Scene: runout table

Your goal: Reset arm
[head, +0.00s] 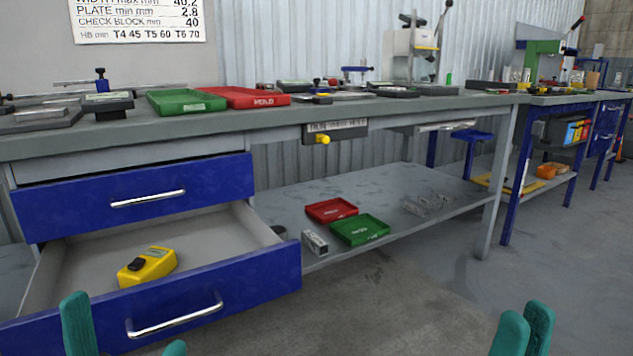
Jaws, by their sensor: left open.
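My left gripper (125,322) shows at the bottom left, its two teal fingers wide apart with nothing seen between them. It appears in front of the open lower drawer (240,290). My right gripper (525,312) shows at the bottom right against bare floor. Its two teal fingers overlap in this view, so the gap between them is unclear. No object shows at its tips. A yellow device (148,265) with a black part lies in the open drawer. Both hands are cut off by the lower edge of the picture.
The workbench top (240,117) holds a green tray (186,102), a red tray (250,97) and gauges. The lower shelf (385,195) holds another red tray (331,210) and green tray (359,229). Floor on the right is clear.

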